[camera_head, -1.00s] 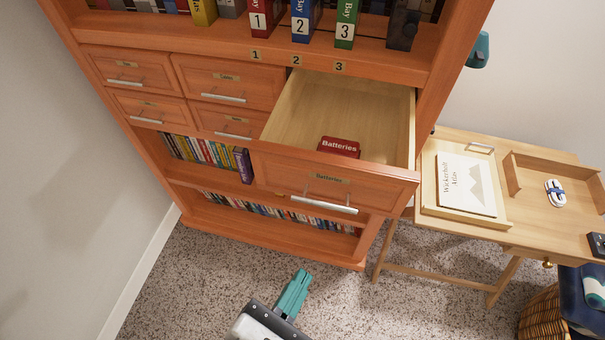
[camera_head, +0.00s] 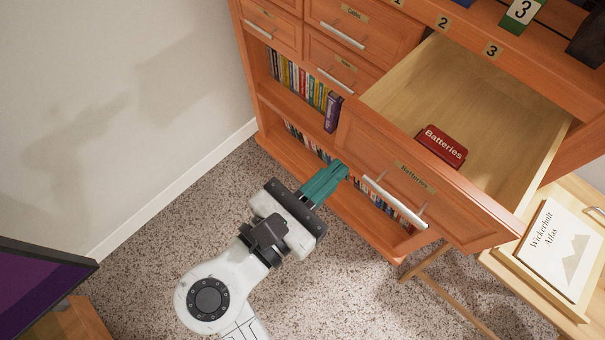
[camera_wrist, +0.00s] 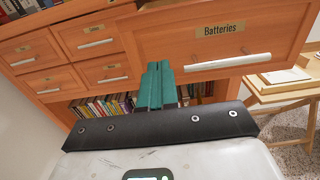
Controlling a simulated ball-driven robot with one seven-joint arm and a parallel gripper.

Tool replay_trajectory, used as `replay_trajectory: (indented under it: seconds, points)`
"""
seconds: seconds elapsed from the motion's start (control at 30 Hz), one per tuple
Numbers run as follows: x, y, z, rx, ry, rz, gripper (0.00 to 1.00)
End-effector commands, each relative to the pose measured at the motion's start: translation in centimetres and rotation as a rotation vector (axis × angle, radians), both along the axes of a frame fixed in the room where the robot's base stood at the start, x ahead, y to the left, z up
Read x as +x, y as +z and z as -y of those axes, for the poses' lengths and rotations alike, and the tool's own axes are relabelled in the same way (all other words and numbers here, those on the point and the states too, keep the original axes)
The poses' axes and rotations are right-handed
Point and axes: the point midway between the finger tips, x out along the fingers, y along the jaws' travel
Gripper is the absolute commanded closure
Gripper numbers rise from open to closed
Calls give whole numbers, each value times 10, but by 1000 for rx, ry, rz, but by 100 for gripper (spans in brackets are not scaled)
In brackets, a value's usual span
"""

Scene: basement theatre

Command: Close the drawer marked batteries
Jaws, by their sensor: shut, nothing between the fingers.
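The drawer marked Batteries (camera_head: 415,185) is pulled well out of the orange wooden cabinet. It has a silver bar handle (camera_head: 394,201) and a label on its front. A red box marked Batteries (camera_head: 441,146) lies inside it. My gripper (camera_head: 341,171) has teal fingers, shut and empty, near the left end of the drawer front in the head view. In the wrist view the drawer front (camera_wrist: 270,32) fills the upper right, and the fingertips (camera_wrist: 160,66) appear at its lower left edge, left of the handle. I cannot tell whether they touch it.
Other closed drawers (camera_head: 350,28) sit left of the open one. Books (camera_head: 300,83) fill the shelf below. A wooden side table (camera_head: 552,283) with a Wickerholt Atlas (camera_head: 547,246) stands at the right. A dark screen (camera_head: 35,290) is at the lower left. Speckled floor is clear around my arm.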

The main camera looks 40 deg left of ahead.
Motion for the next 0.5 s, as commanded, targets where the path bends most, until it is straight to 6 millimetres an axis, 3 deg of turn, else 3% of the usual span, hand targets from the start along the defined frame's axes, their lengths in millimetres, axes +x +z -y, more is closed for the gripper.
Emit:
replay_trajectory:
  seconds: [0.2, 0.5]
  points:
    - [32, 0, 1, 0, -1, 0, 100]
    - [45, 0, 2, 0, 1, -1, 100]
